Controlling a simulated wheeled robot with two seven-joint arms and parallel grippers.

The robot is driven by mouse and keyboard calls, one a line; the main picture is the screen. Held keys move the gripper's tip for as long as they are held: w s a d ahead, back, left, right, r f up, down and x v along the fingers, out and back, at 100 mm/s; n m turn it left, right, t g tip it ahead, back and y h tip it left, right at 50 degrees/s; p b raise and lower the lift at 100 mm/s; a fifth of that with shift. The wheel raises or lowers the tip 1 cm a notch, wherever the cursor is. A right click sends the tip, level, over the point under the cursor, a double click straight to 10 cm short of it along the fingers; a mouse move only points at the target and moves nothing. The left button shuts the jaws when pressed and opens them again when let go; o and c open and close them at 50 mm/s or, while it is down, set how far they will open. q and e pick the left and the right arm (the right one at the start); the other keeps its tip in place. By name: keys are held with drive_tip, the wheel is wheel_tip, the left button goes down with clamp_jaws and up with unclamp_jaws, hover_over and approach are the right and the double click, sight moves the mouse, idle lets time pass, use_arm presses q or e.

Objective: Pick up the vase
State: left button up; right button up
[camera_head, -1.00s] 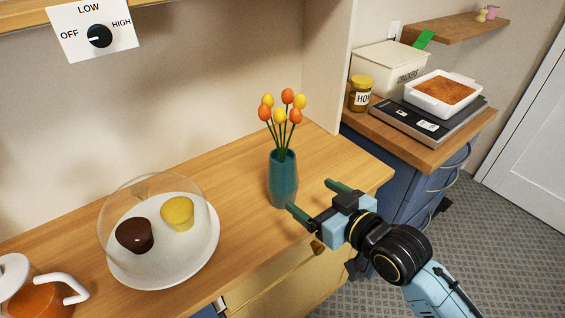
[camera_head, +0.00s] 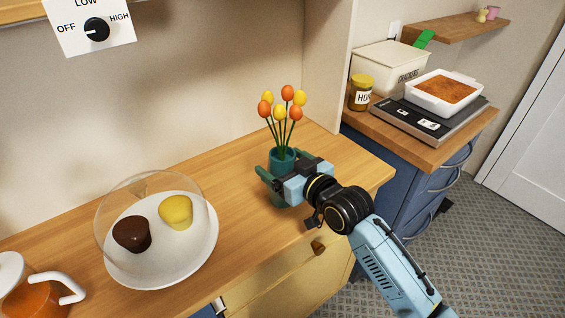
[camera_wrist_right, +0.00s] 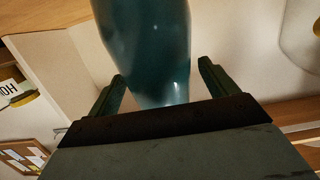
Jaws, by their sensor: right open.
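The teal vase (camera_head: 281,160) holds several orange and yellow tulips and stands upright on the wooden counter. My right gripper (camera_head: 280,166) is open at the vase, with its fingers to either side of the vase body. My gripper hides much of the lower vase in the head view. In the right wrist view the vase (camera_wrist_right: 150,50) lies between the two spread fingers (camera_wrist_right: 160,85), and a gap shows beside each finger. My left gripper is not in view.
Left of the vase, a clear dome covers two muffins on a white plate (camera_head: 150,272). An orange pot with a white handle (camera_head: 70,290) is at the lower left.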

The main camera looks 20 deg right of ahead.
drive_tip(key=shift+x, duration=1.1)
drive_tip(key=c, duration=1.7)
drive_tip(key=shift+r, duration=0.15)
clamp_jaws()
